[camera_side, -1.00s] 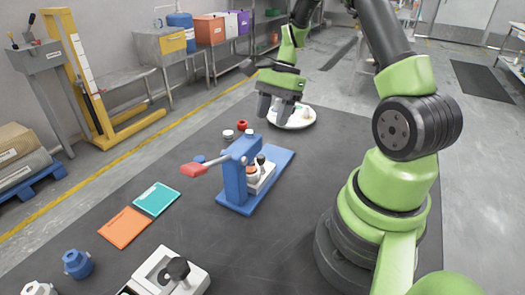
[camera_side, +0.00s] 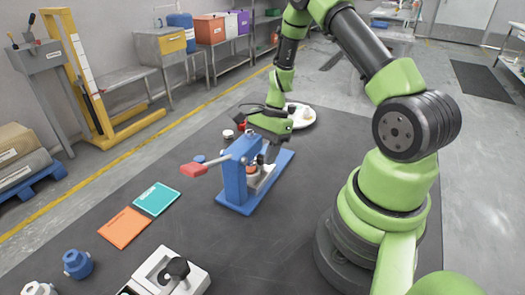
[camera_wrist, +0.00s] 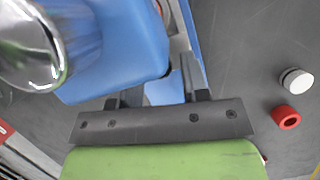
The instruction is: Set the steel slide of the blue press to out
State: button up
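The blue press (camera_side: 235,185) stands upright on its blue base in the middle of the dark table, its lever with the red grip (camera_side: 190,171) pointing left. Its pale slide part (camera_side: 263,179) shows low on the right of the column. The dark knob above it is largely hidden by my gripper. My gripper (camera_side: 270,153) is just behind and above the slide side of the press. In the wrist view my gripper (camera_wrist: 158,88) has its fingers apart, with blue press surface between and beyond them. I cannot tell whether a finger touches the press.
A red ring (camera_wrist: 286,118) and a white-topped jar (camera_wrist: 297,81) lie close beside the press. A white plate (camera_side: 303,117) is behind my gripper. Orange (camera_side: 125,227) and teal (camera_side: 156,199) cards lie left. A white device with a black knob (camera_side: 177,268) stands in front.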

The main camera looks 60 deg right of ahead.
grip_shut()
jog(key=d, duration=0.9)
jog(key=shift+w+d, duration=0.1)
jog(key=shift+d, duration=0.2)
jog(key=shift+o, duration=1.1)
grip_release()
jog(key=shift+a, duration=0.1)
jog(key=v, duration=1)
